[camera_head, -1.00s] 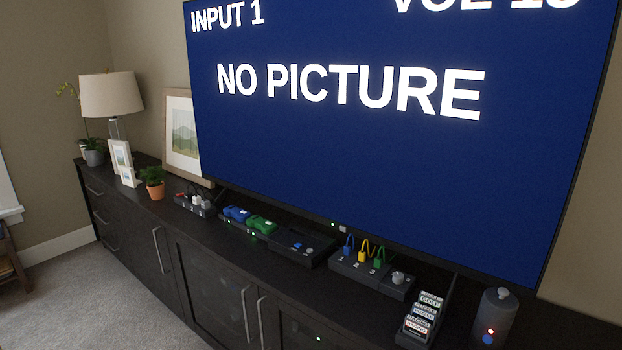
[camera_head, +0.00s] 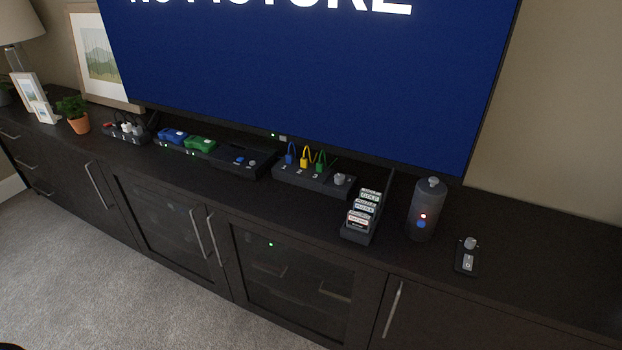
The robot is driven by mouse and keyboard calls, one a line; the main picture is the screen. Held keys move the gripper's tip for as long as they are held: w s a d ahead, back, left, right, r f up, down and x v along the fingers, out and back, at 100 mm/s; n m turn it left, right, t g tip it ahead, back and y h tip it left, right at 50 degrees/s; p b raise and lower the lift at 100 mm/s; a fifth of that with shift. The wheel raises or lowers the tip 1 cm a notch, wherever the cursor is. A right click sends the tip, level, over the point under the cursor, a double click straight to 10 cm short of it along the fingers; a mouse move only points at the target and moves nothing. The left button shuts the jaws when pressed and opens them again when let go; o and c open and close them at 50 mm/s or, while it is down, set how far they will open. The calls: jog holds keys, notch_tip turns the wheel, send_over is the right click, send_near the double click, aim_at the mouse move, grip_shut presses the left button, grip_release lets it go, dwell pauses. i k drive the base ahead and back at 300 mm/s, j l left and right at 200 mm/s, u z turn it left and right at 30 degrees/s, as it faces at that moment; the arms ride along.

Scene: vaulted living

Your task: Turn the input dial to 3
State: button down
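The input box (camera_head: 296,179) is a dark unit on the cabinet top below the TV. Blue, yellow and green plugs stand in its numbered sockets, and a grey dial (camera_head: 339,179) sits at its right end. The dial's setting is too small to read. The TV screen (camera_head: 310,85) is blue with the lower part of "NO PICTURE" showing; its top line is out of view. My gripper is not in view.
A rack of labelled cartridges (camera_head: 361,213) stands just right of and in front of the dial. A dark grey cylinder (camera_head: 424,210) and a small knobbed device (camera_head: 467,257) are further right. A console (camera_head: 243,161) stands left. Carpet (camera_head: 130,290) in front is clear.

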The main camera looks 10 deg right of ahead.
aim_at(340, 178)
jog(key=i+l, duration=0.15)
jog(key=l, duration=0.25)
jog(key=i+l, duration=0.15)
jog(key=l, duration=0.2)
jog(key=i+l, duration=0.15)
jog(key=l, duration=0.25)
jog(key=z, duration=0.05)
